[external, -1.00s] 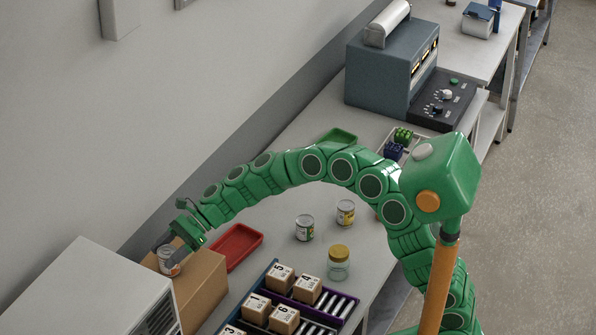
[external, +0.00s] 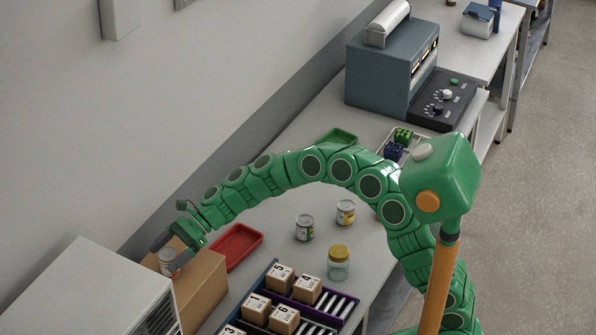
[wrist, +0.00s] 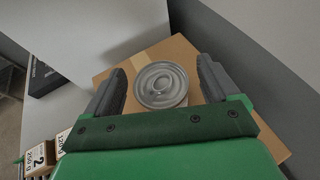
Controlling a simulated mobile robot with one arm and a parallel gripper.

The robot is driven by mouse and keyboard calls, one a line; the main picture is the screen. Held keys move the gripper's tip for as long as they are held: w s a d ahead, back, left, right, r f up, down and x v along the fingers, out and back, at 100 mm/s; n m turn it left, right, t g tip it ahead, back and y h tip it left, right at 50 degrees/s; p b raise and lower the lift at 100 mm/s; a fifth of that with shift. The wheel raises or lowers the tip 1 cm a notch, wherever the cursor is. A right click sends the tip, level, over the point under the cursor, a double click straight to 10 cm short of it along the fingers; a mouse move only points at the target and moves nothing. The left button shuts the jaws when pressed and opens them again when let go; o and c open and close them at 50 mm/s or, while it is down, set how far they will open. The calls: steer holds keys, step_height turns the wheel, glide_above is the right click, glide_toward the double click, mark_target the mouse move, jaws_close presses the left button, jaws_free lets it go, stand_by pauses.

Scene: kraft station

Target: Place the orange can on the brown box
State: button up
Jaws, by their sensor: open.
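The orange can (external: 168,264) stands upright on top of the brown box (external: 207,283) at the lower left of the external view. In the wrist view its silver lid with a pull ring (wrist: 161,85) faces me, with the box's cardboard top (wrist: 178,50) around it. My gripper (external: 168,246) is at the can. In the wrist view its two dark fingers (wrist: 162,88) are open on either side of the lid, with a gap visible at each side. The can's lower side is hidden in the wrist view.
A white-grey cabinet (external: 85,285) stands left of the box. A red tray (external: 237,246) lies to its right. Two other cans (external: 305,228) (external: 345,212), a jar (external: 339,262) and a rack of numbered small boxes (external: 283,319) are further right on the table.

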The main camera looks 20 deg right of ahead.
steer(key=v, duration=1.2)
